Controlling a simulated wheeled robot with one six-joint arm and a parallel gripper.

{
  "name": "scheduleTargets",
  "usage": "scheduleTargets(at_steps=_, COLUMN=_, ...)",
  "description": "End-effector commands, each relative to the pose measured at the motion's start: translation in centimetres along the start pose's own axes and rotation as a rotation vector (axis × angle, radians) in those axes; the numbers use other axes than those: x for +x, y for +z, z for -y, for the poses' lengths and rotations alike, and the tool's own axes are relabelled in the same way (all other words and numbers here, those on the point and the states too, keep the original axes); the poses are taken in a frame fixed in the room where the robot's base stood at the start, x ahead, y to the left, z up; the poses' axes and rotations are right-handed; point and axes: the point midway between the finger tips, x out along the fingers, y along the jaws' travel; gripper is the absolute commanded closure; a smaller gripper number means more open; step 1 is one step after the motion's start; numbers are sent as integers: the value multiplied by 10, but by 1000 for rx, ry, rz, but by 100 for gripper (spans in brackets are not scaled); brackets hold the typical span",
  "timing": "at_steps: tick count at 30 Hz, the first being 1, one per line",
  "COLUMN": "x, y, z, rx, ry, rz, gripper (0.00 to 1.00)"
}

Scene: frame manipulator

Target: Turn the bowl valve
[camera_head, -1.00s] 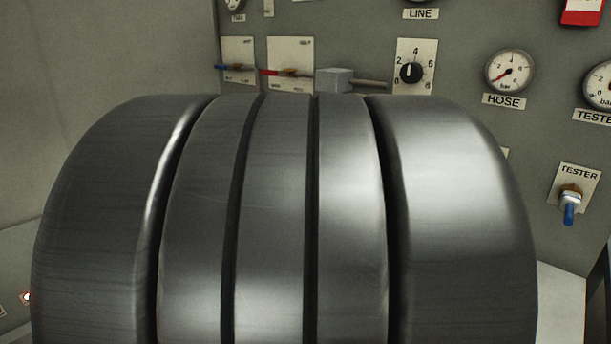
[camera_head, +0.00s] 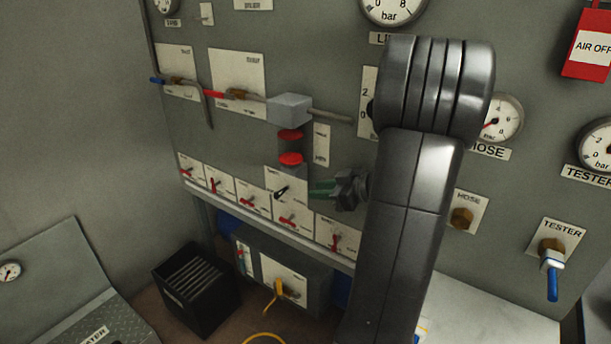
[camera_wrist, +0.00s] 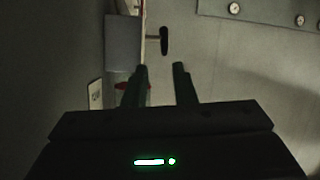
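No label reading "bowl" is legible, so I cannot tell which handle is the bowl valve. Candidates on the grey panel are a blue-handled valve (camera_head: 165,80) and a red-handled valve (camera_head: 228,95) at upper left, and a small black lever (camera_head: 281,191) on a white plate. My gripper (camera_head: 318,188) is in front of the panel, its green fingers pointing left, close to the black lever in the picture. In the wrist view my gripper (camera_wrist: 158,68) shows two fingers apart with nothing between them. A dark T-shaped handle (camera_wrist: 164,41) lies beyond the fingertips.
A grey box (camera_head: 290,108) with red buttons (camera_head: 290,158) sticks out above my gripper. Several red levers (camera_head: 290,219) line the lower panel. The TESTER valve (camera_head: 552,265) is at right. A black crate (camera_head: 195,290) stands on the floor. My arm hides the panel's middle right.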

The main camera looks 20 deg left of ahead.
Motion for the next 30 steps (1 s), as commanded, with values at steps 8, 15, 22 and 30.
scheduleTargets(at_steps=8, x=16, y=0, z=7, rx=0, ry=-50, rz=-4, gripper=76)
scheduleTargets(at_steps=15, x=57, y=0, z=9, rx=0, ry=-50, rz=-4, gripper=76)
scheduleTargets(at_steps=22, x=99, y=0, z=11, rx=-1, ry=-49, rz=-4, gripper=76)
scheduleTargets(at_steps=30, x=133, y=-1, z=12, rx=0, ry=-46, rz=-4, gripper=76)
